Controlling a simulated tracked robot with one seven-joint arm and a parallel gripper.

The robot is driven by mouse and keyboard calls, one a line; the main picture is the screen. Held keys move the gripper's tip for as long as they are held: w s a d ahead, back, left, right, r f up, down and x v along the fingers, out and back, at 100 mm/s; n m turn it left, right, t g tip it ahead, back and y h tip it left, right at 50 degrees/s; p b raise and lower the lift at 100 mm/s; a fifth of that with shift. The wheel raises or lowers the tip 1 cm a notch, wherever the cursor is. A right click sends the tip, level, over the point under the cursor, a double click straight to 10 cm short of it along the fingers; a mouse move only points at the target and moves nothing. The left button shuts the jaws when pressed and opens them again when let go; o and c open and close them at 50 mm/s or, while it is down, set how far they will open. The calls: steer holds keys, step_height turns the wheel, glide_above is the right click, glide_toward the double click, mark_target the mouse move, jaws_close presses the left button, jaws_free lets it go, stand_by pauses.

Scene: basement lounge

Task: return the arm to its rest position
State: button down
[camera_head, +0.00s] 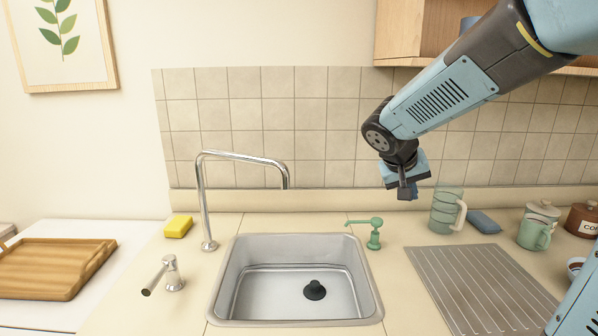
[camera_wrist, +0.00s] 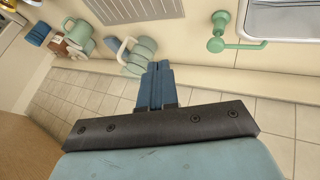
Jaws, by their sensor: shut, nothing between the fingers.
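My gripper (camera_head: 406,190) hangs above the counter, in front of the tiled wall, up and to the right of the green soap dispenser. Its fingers are together with nothing between them. My arm reaches in from the upper right, bent at the dark joint. The gripper appears apart from everything nearby.
A wooden shelf (camera_head: 410,30) hangs behind my arm.

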steer(key=s+a+r+y, duration=0.1)
steer(key=s+y, duration=0.1)
steer(key=s, duration=0.8)
steer(key=s+a+r+n+y, duration=0.1)
steer(key=s+a+y, duration=0.1)
steer(key=s, duration=0.8)
steer(key=shift+r+t+y, duration=0.35)
steer(key=shift+t+y, duration=0.05)
steer(key=shift+y, duration=0.3)
